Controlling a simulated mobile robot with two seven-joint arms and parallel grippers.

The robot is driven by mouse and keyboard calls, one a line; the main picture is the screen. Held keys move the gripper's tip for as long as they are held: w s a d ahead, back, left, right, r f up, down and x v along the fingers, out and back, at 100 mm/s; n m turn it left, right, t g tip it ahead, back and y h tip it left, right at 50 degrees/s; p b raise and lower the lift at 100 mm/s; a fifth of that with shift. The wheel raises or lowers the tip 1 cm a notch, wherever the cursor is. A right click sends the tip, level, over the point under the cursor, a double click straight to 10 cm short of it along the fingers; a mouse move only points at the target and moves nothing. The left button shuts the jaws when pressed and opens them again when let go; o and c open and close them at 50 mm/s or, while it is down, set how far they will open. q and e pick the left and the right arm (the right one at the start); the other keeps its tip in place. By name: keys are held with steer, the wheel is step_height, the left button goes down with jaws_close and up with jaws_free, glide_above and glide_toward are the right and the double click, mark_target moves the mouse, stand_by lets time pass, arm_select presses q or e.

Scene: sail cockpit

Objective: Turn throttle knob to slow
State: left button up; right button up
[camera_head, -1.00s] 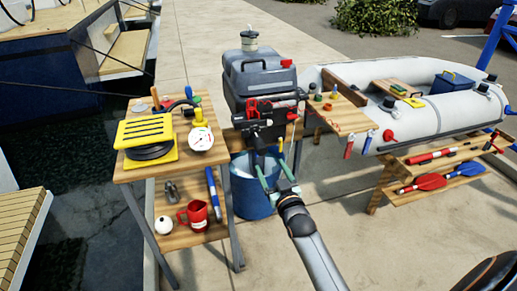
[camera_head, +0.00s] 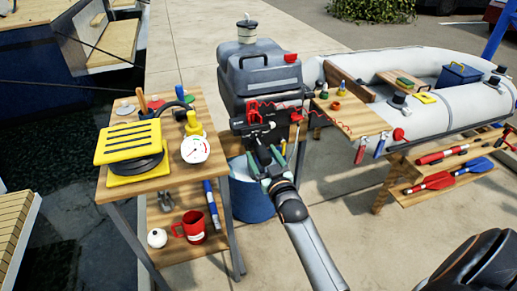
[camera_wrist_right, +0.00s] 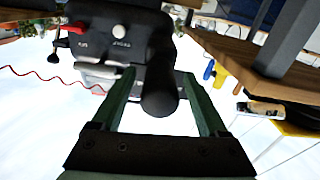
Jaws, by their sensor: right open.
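The grey outboard motor (camera_head: 262,75) stands upright in the middle of the head view, with black controls on its near side. A black tiller handle with a rounded grip end sticks out from it toward me; in the right wrist view this grip (camera_wrist_right: 160,92) lies between my two green fingers. My right gripper (camera_head: 265,157) is open around the grip end, and also shows in the wrist view (camera_wrist_right: 159,78). Clear gaps show on both sides of the grip. Any slow or fast marking on the grip is not readable. My left gripper is not in view.
A wooden stand (camera_head: 180,178) with a yellow-black pump and gauge is at left. A blue bucket (camera_head: 252,200) sits below the motor. A red coiled cord (camera_wrist_right: 40,71) hangs beside the controls. A wooden bench and inflatable boat (camera_head: 455,105) are at right.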

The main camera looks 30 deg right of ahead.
steer(key=shift+w, duration=0.2)
steer(key=shift+s+r, duration=0.1)
jaws_close()
stand_by(0.5)
